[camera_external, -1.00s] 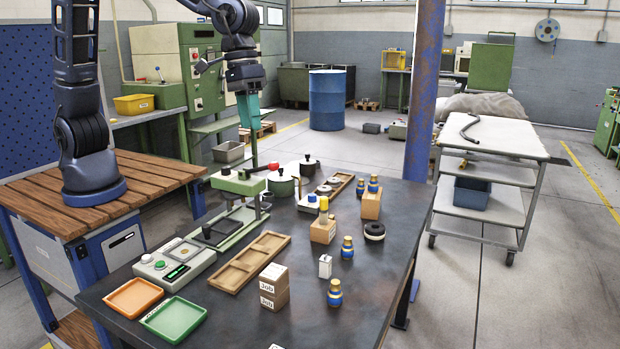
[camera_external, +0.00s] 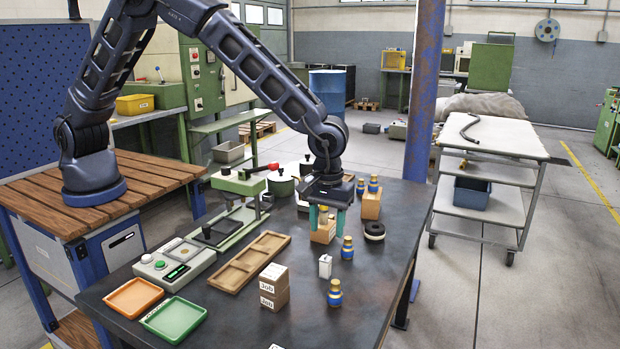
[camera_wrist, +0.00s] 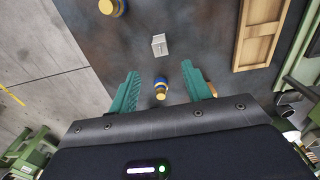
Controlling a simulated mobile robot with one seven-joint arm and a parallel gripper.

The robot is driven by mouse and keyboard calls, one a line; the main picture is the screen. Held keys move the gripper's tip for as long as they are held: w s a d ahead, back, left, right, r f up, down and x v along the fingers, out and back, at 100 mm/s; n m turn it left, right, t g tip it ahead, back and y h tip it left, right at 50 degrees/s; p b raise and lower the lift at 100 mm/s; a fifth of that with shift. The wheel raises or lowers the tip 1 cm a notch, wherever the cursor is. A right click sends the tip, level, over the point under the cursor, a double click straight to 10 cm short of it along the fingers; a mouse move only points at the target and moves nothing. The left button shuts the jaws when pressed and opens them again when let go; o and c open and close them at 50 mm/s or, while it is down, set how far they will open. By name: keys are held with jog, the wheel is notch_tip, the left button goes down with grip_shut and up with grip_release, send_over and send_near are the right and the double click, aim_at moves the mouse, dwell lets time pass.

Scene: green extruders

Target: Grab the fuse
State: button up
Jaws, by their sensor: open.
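Several small blue-and-gold cylinders look like fuses. One fuse (camera_external: 347,248) stands upright on the dark table, just right of my gripper. In the wrist view this fuse (camera_wrist: 161,88) appears between the two teal fingers, beyond a clear gap on each side. Another fuse (camera_external: 335,294) stands nearer the front and shows at the top of the wrist view (camera_wrist: 112,7). Two more stand on a wooden block (camera_external: 371,205) behind. My gripper (camera_external: 327,223) points down, open and empty, above the table. Its fingers partly hide a small wooden block (camera_external: 318,235) with a yellow-topped piece.
A small white box (camera_external: 325,266) stands in front of my gripper. Wooden boxes (camera_external: 274,290) and a wooden tray (camera_external: 250,262) lie to the left. A black ring (camera_external: 374,231) lies to the right. The table's front right (camera_external: 368,285) is clear.

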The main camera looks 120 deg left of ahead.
aim_at(326, 255)
jog(key=shift+d+f, duration=0.1)
jog(key=shift+f, duration=5.5)
grip_shut()
